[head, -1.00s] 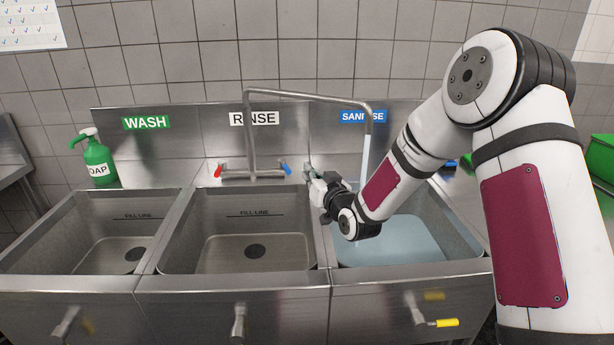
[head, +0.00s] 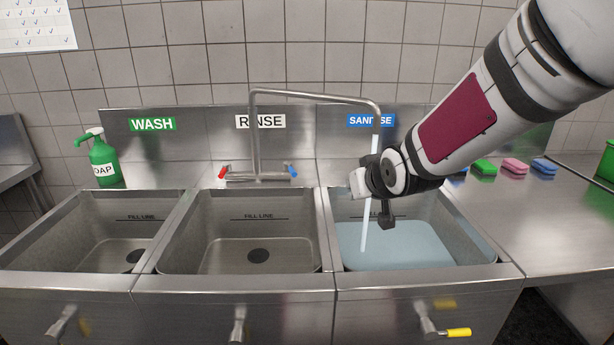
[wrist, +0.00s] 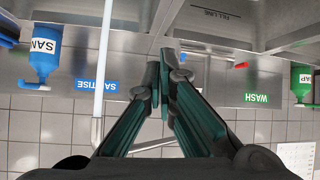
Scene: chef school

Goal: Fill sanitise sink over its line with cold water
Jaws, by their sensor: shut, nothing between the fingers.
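The sanitise sink (head: 480,270) is on the right, under the blue SANITISE sign (head: 371,120). Pale blue water (head: 410,250) covers its floor, and its back edge looks just below the partly hidden fill line (head: 400,216). A stream (head: 364,235) runs from the swivel spout (head: 320,97) into this sink; it also shows in the wrist view (wrist: 103,55). The blue cold tap handle (head: 291,170) and red handle (head: 222,171) stand behind the rinse sink. My gripper (head: 357,182) is above the sanitise sink beside the stream, away from the handles. Its fingers (wrist: 166,55) are shut and empty.
The rinse sink (head: 190,235) and wash sink (head: 50,230) are empty. A green soap bottle (head: 103,165) stands back left. Coloured sponges (head: 514,166) lie on the right counter (head: 550,220). A yellow-tipped lever (head: 457,333) sticks out below the sanitise sink.

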